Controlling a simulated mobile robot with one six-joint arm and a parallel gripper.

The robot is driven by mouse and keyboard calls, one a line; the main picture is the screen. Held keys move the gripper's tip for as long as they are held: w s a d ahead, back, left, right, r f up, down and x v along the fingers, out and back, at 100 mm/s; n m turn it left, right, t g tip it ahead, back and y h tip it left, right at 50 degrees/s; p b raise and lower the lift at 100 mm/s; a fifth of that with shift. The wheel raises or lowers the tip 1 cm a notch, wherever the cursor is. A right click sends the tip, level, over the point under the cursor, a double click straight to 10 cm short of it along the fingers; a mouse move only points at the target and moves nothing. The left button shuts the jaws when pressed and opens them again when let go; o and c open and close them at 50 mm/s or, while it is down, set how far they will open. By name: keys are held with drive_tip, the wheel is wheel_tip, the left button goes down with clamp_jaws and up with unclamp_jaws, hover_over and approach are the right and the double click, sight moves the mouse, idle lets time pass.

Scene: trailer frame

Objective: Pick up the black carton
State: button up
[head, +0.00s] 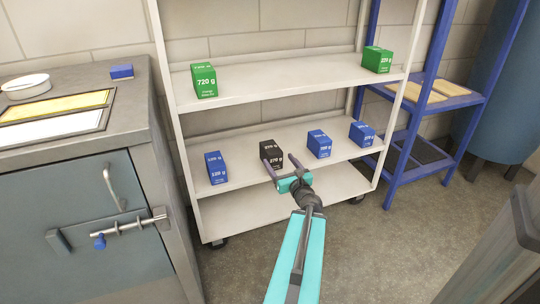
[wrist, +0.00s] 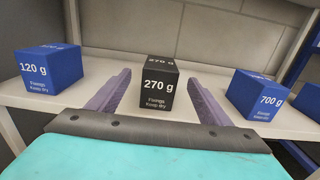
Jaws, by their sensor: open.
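The black carton (head: 270,152), marked 270 g, stands upright on the middle shelf of the white rack (head: 240,178). In the wrist view the black carton (wrist: 159,84) is centred between the two fingers. My gripper (head: 279,168) is open at the front edge of that shelf, with its fingers pointing at the carton. In the wrist view my gripper (wrist: 158,92) has a finger on each side of the carton's lower part, with gaps visible. I cannot tell how far the fingertips reach along its sides.
A blue carton (head: 216,167) marked 120 g stands to the left on the same shelf. Blue cartons (head: 319,144) (head: 361,134) stand to the right. Green cartons (head: 204,81) (head: 377,59) stand on the shelf above. The bottom shelf (head: 240,212) is bare where visible.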

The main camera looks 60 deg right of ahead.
drive_tip(key=shift+d, duration=0.1)
drive_tip(key=b, duration=0.2)
approach(268, 142)
drive_tip(key=shift+w+d+f, duration=0.3)
drive_tip(key=shift+w+d, duration=0.2)
drive_tip(key=shift+w, duration=0.25)
drive_tip(key=shift+w+d+f, duration=0.35)
drive_tip(key=shift+w+d, duration=0.2)
drive_tip(key=shift+w, duration=0.25)
drive_tip(key=shift+w+d+r, duration=0.1)
drive_tip(key=shift+w+d, duration=0.25)
drive_tip(key=shift+w, duration=0.15)
drive_tip(key=shift+d, duration=0.1)
drive_tip(key=shift+b+x, duration=1.25)
drive_tip(key=shift+x, duration=1.25)
drive_tip(key=c, duration=1.3)
drive_tip(key=shift+r, duration=0.25)
